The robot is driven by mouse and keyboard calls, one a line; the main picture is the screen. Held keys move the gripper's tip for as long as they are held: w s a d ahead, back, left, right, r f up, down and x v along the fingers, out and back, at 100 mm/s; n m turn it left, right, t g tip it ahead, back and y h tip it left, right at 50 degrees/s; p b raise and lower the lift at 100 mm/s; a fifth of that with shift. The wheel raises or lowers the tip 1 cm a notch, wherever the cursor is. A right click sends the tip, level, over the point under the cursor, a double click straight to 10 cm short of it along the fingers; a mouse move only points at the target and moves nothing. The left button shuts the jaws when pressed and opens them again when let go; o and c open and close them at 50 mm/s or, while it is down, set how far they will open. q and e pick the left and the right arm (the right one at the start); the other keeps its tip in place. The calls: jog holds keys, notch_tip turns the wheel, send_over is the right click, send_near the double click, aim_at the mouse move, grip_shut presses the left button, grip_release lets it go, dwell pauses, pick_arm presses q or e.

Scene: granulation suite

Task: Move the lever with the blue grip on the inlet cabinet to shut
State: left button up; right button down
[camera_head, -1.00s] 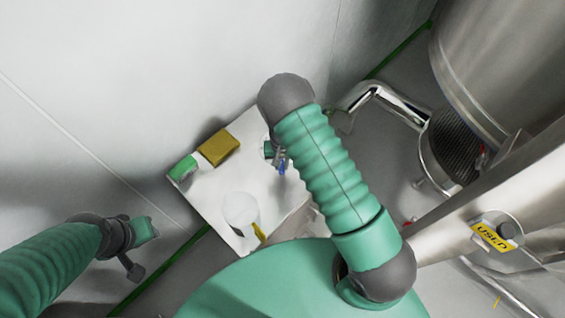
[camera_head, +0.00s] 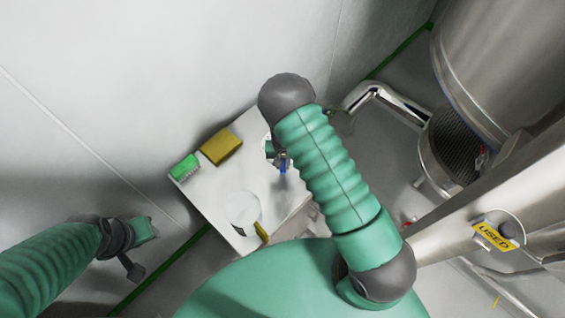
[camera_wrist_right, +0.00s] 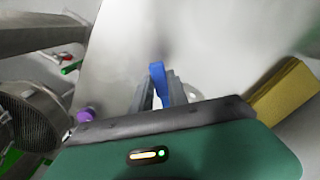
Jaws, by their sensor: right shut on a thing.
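The inlet cabinet (camera_head: 215,205) is a pale box below me in the head view. The lever's blue grip (camera_head: 283,167) shows just below my right gripper (camera_head: 277,157), beside the green ribbed arm. In the right wrist view the blue grip (camera_wrist_right: 158,78) stands between the two grey fingers of my right gripper (camera_wrist_right: 160,92), which are shut on it. The lever's pivot and lower part are hidden. My left gripper (camera_head: 146,229) is at the lower left, away from the cabinet; its jaws are too unclear to read.
A yellow block (camera_head: 221,146), a green block (camera_head: 184,168) and a pale round item (camera_head: 242,208) are on the cabinet. A steel vessel (camera_head: 500,70) and bent pipe (camera_head: 385,100) stand to the right. A purple knob (camera_wrist_right: 86,115) shows in the wrist view.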

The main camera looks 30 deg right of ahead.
jog(key=shift+w+d, duration=0.2)
jog(key=shift+d, duration=0.05)
jog(key=shift+s+d+n+b, duration=0.15)
jog(key=shift+d+n+b, duration=0.3)
jog(key=shift+d+n, duration=0.15)
jog(key=shift+s+d+n+b, duration=0.15)
jog(key=shift+d+n+b, duration=0.3)
jog(key=shift+n, duration=0.25)
jog(key=d+n+b, duration=0.2)
jog(key=d+n, duration=0.3)
jog(key=shift+d+b, duration=0.15)
jog(key=shift+b, duration=0.15)
jog(key=w+d+n, duration=0.1)
jog(key=n, duration=0.1)
jog(key=w+d+n+b, duration=0.1)
jog(key=d+n, duration=0.1)
jog(key=w+d+n+b, duration=0.1)
jog(key=d+n, duration=0.1)
jog(key=shift+d+n, duration=0.15)
jog(key=shift+n, duration=0.15)
jog(key=w+d+n, duration=0.1)
jog(key=w+n+b, duration=0.1)
jog(key=n, duration=0.1)
jog(key=shift+w+d, duration=0.15)
jog(key=shift+d, duration=0.2)
jog(key=shift+w+d+n, duration=0.1)
jog(key=shift+w+n, duration=0.2)
jog(key=shift+n, duration=0.2)
